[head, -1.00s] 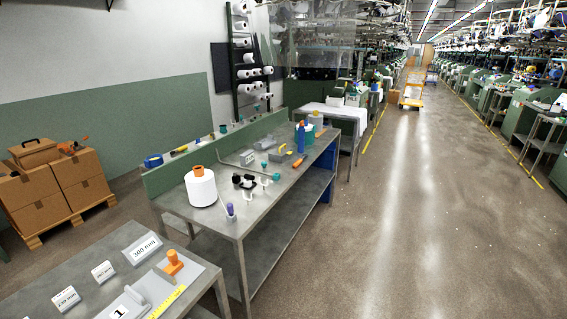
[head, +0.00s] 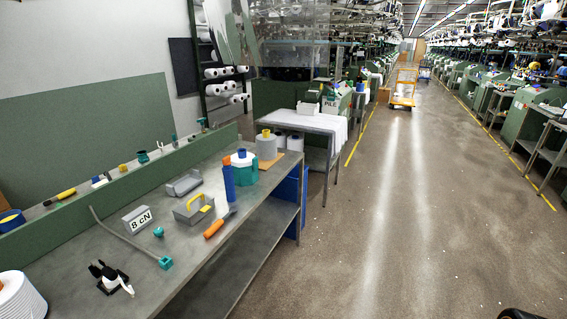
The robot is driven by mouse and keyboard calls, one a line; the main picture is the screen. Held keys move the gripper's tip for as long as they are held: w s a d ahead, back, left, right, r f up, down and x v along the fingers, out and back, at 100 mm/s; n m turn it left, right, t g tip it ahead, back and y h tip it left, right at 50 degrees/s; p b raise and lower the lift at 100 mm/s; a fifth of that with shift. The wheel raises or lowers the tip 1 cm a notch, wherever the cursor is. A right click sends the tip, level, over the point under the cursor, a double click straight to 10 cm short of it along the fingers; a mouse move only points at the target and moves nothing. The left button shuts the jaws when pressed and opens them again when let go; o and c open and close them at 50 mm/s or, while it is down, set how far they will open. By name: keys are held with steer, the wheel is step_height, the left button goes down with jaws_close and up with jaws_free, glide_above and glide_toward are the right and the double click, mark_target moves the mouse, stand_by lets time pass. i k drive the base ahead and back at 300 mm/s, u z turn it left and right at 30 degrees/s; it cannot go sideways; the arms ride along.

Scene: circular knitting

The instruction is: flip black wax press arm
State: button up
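A small black device with a white part (head: 110,277) stands at the lower left of the steel workbench (head: 150,210) in the head view. It looks like the black wax press arm, but it is too small to tell how the arm lies. I cannot make out my gripper. Only a dark rounded edge shows at the bottom right corner, and I cannot tell what part it is.
A white yarn cone (head: 18,298) is cut off at the lower left. A bent grey rod (head: 124,234), an "8 cN" block (head: 137,219), a yellow-handled grey block (head: 193,208) and an orange-handled tool (head: 216,227) lie on the bench. The aisle floor (head: 400,220) at right is clear.

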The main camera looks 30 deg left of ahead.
mark_target(110, 274)
steer(key=i, duration=1.9)
steer(key=u, duration=4)
steer(key=i, duration=1.65)
steer(key=u, duration=0.05)
